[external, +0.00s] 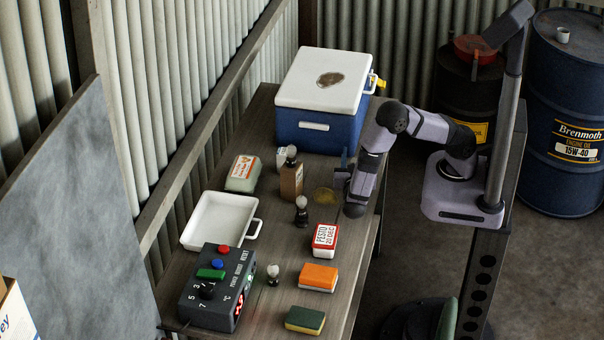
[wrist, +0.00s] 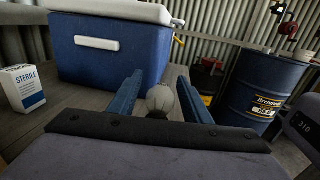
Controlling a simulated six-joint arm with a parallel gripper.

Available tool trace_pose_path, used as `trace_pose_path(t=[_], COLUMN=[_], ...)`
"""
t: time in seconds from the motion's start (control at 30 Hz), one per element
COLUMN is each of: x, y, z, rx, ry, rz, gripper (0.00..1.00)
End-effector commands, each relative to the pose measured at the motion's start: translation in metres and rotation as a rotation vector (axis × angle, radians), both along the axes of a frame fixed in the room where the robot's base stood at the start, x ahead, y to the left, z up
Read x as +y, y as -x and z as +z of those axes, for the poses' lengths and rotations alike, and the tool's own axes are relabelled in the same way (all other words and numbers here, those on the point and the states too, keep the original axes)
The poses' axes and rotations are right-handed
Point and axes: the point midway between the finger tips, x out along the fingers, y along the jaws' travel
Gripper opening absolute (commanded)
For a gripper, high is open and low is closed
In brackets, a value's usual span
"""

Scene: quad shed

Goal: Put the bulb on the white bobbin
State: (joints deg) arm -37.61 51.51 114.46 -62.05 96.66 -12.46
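My gripper (wrist: 160,85) has its two blue fingers apart, with a pale round bulb (wrist: 160,101) between them and gaps on both sides; its lower part is hidden by my gripper body. In the external view my gripper (external: 344,177) is low over the table, and that bulb is hidden there. I cannot clearly make out a white bobbin.
A blue cooler (external: 318,130) with a white lid stands at the back. A white tray (external: 256,222), a control box (external: 212,290), a pesto box (external: 324,240), an orange sponge (external: 318,277) and a green sponge (external: 305,319) crowd the front. A sterile box (wrist: 23,88) is left of my gripper.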

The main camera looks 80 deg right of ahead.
Motion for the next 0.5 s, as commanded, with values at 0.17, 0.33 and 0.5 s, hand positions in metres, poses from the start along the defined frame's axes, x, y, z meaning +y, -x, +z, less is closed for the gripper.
trace_pose_path(t=[0.17, 0.33, 0.5], x=[0.0, 0.002, 0.022], y=[0.0, 0.0, 0.003], z=[0.0, 0.003, 0.002], rx=[0.0, 0.0, -0.002], ry=[0.0, 0.0, 0.0], rz=[0.0, 0.001, 0.004], gripper=[0.44, 0.44, 0.44])
